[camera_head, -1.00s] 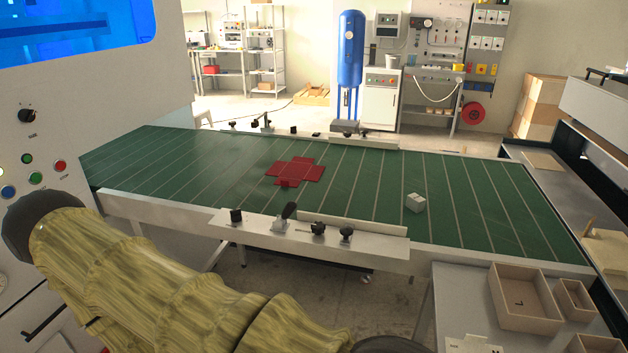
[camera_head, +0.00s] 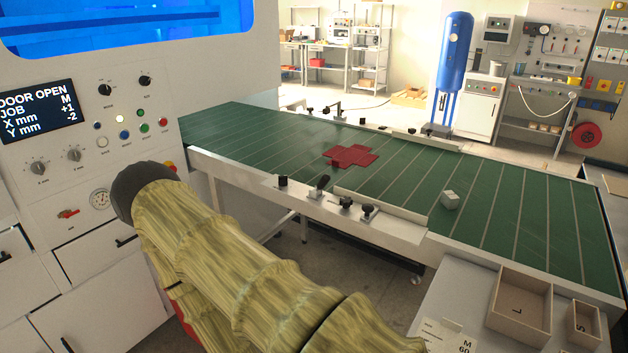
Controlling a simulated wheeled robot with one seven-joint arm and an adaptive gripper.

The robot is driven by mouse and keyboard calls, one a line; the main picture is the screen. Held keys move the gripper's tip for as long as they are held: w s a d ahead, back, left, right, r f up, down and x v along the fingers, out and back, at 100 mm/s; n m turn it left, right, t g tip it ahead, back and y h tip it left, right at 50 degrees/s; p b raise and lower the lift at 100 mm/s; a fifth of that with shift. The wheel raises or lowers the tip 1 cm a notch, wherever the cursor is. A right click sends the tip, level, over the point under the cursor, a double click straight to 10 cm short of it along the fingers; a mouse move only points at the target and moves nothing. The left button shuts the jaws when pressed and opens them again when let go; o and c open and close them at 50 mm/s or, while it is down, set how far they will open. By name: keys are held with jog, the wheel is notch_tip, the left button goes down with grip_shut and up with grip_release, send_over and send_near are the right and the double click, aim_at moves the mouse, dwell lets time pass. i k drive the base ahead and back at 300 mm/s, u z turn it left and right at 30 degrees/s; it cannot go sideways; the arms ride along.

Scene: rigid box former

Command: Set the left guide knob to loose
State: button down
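A white rail (camera_head: 310,200) runs along the near edge of the green table. It carries a black knob (camera_head: 283,182) at its left, a black-handled lever (camera_head: 320,187), and two more black knobs (camera_head: 346,203) and (camera_head: 368,211) to the right. More small black knobs and clamps (camera_head: 337,110) stand on the far edge. No label here shows which is the left guide knob, and the knob settings are too small to read. My sleeved arm crosses the lower middle; my gripper is not in view.
A red cross-shaped blank (camera_head: 350,156) and a small pale cube (camera_head: 450,200) lie on the green table (camera_head: 500,215). A machine front with a display (camera_head: 38,112), dials and buttons stands at left. Open boxes (camera_head: 519,305) sit on the grey surface at lower right.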

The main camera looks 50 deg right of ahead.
aim_at(347, 202)
jog(key=u, duration=1.25)
jog(key=i, duration=1)
jog(key=z, duration=3.4)
